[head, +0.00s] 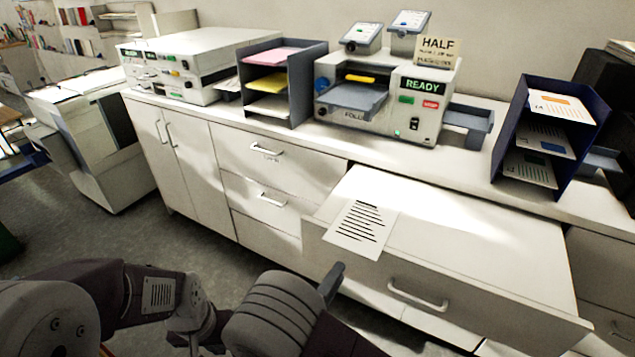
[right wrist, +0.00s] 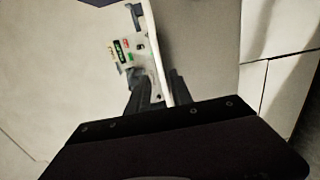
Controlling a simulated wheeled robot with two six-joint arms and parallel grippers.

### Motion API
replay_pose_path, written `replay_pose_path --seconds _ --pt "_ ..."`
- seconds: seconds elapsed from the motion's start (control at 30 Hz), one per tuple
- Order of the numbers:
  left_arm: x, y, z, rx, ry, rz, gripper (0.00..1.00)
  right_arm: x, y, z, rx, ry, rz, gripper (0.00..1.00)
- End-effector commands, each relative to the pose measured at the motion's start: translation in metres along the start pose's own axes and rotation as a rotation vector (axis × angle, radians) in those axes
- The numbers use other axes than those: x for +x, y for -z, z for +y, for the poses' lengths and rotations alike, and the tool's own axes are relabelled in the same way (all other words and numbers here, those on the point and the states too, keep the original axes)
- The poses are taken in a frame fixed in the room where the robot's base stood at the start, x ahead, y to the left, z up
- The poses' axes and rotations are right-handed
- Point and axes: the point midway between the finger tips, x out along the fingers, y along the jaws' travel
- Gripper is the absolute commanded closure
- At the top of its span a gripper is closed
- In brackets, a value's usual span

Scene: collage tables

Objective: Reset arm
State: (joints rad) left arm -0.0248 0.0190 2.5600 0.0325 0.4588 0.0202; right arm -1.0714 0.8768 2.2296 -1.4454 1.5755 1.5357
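In the head view my left arm comes in from the lower left. Its gripper (head: 331,284) is at the bottom middle, in front of the open drawer. Only one dark finger shows clearly, so its opening is not clear. My right gripper (right wrist: 160,90) shows in the right wrist view only. Its two dark fingers stand apart, with a gap between them. A thin white strip (right wrist: 156,45) runs down by the gap; I cannot tell whether it is a counter edge or something nearer. The folding machine (right wrist: 122,50) shows tilted beyond the fingers.
A wide drawer (head: 450,225) stands open, with a printed sheet (head: 362,226) over its front left corner. The folding machine also shows in the head view (head: 395,105) on the counter, between a grey paper rack (head: 298,85) and a blue one (head: 515,125).

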Motion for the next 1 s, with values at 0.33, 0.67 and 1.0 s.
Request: replay_pose_path --seconds 0.33,0.67,1.0 --pt "-0.017 0.002 0.000 0.000 0.000 0.000 1.00 0.090 -0.151 0.073 0.258 0.044 -0.612 0.73" --pt "-0.030 0.003 0.001 0.000 0.000 0.000 1.00 -0.039 -0.244 -0.008 0.748 1.028 -1.272 0.73" --pt "-0.029 0.003 0.001 0.000 0.000 0.000 1.00 -0.029 -0.141 -0.029 0.863 1.395 -0.692 0.73"
